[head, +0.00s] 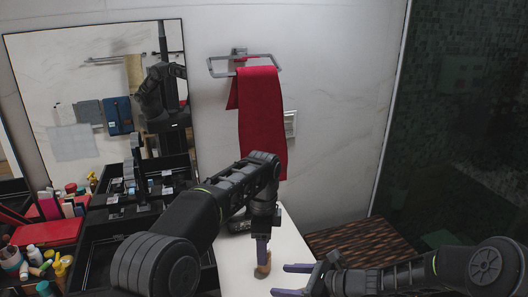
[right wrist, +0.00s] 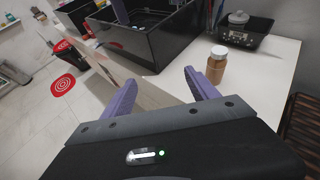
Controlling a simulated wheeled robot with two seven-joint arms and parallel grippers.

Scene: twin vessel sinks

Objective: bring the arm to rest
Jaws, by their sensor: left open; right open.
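My left gripper (head: 262,256) hangs down over the white counter (head: 288,246), in front of the red towel. It is open; its fingers overlap in the head view. A small brown jar (head: 263,271) shows just below its fingertips; I cannot tell whether they touch. In the right wrist view the jar (right wrist: 217,66) has a white lid and stands upright on the counter. My right gripper (head: 279,279) is low in the head view, its purple fingers pointing left, open and empty. In the right wrist view its fingers (right wrist: 161,77) are apart, with the jar beyond the right one.
A red towel (head: 262,120) hangs from a wall ring. Black boxes (right wrist: 150,40) and a black tray (right wrist: 244,36) with a cup stand on the counter. Bottles and a red case (head: 47,233) crowd the left. A mirror (head: 75,80) is behind.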

